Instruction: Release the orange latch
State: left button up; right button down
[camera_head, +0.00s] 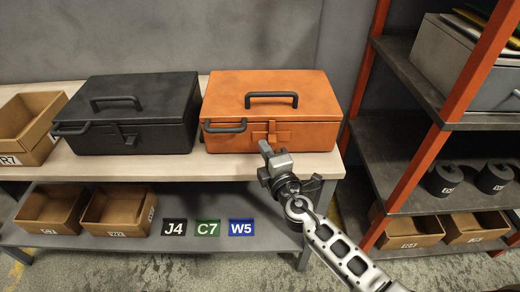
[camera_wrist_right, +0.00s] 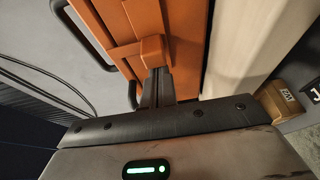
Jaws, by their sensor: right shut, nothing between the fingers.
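The orange toolbox (camera_head: 225,90) stands closed on the upper shelf, with a dark handle on its lid. Its orange latch (camera_head: 271,131) is at the middle of the front face and lies flat against it. The latch also shows in the wrist view (camera_wrist_right: 152,50) as a raised orange block. My right gripper (camera_head: 265,149) is just in front of and below the latch. In the wrist view its dark fingers (camera_wrist_right: 157,76) are together and empty, with tips right at the latch block's edge. I cannot tell whether they touch it. My left gripper is not in view.
A closed black toolbox (camera_head: 100,105) stands left of the orange one. An open cardboard bin (camera_head: 45,138) is at the far left. Lower down are more bins and label cards (camera_head: 208,228). A rack with orange posts (camera_head: 410,160) stands at the right.

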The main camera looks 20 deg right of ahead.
jog(key=d, duration=0.1)
jog(key=s+d+b, duration=0.1)
jog(key=d, duration=0.1)
jog(key=shift+d, duration=0.3)
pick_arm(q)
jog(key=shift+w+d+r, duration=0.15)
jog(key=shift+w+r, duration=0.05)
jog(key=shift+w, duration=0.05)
pick_arm(e)
jog(key=shift+d, duration=0.15)
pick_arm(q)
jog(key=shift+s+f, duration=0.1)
pick_arm(e)
jog(key=shift+a, duration=0.3)
jog(key=a, duration=0.3)
jog(key=shift+w+a+f, duration=0.1)
jog(key=shift+a+f, duration=0.05)
jog(key=shift+a, duration=0.15)
pick_arm(q)
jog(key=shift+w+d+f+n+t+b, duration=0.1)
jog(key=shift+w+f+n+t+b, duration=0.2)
jog(key=shift+b, duration=0.65)
pick_arm(e)
jog(key=s, duration=0.9)
jog(key=shift+d, duration=0.3)
